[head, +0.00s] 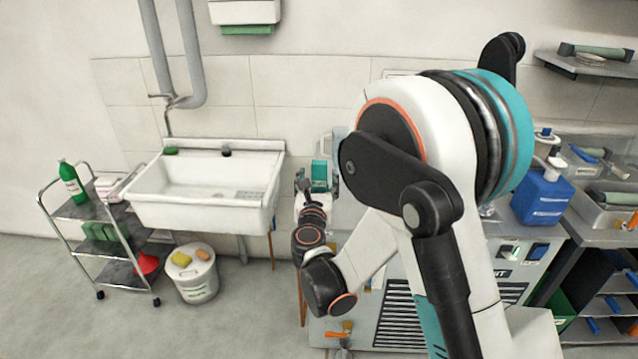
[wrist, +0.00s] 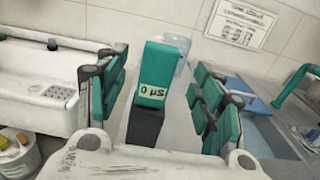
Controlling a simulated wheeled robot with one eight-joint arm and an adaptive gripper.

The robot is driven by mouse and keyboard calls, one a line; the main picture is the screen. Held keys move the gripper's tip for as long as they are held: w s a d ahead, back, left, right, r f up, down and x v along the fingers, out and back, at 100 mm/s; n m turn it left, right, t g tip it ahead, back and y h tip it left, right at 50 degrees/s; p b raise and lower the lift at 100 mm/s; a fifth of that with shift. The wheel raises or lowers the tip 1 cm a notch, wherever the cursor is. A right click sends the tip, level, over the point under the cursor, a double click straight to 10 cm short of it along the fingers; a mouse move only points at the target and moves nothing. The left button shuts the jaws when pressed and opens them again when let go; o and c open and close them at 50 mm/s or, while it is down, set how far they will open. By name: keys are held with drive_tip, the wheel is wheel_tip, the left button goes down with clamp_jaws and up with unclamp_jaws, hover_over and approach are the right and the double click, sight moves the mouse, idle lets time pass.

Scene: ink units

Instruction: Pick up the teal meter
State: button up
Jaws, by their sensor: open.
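The teal meter (wrist: 154,75) stands upright in the middle of the wrist view. It has a pale label reading like "0 µS" and a dark lower part. My gripper (wrist: 161,98) is open, with one teal-padded finger to the left of the meter and one to the right. Gaps show on both sides, and the meter stands beyond the palm. In the head view the teal meter (head: 320,170) shows small just behind my gripper (head: 312,187); its base is hidden there by my arm.
A white sink (head: 205,190) is left of the gripper, with a wheeled cart (head: 95,235) and a white bucket (head: 193,275) near it. A clear container (wrist: 172,48) stands behind the meter. A blue jug (head: 541,197) is farther right on the counter.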

sight(319, 172)
drive_tip(key=shift+w, duration=0.75)
drive_tip(key=w+b, duration=0.1)
drive_tip(key=w, duration=0.1)
drive_tip(key=w+b, duration=0.1)
drive_tip(key=w, duration=0.1)
drive_tip(key=shift+d+f, duration=0.1)
drive_tip(key=shift+f, duration=0.3)
drive_tip(key=shift+w+r, duration=0.15)
drive_tip(key=shift+w, duration=0.45)
drive_tip(key=c, duration=1.2)
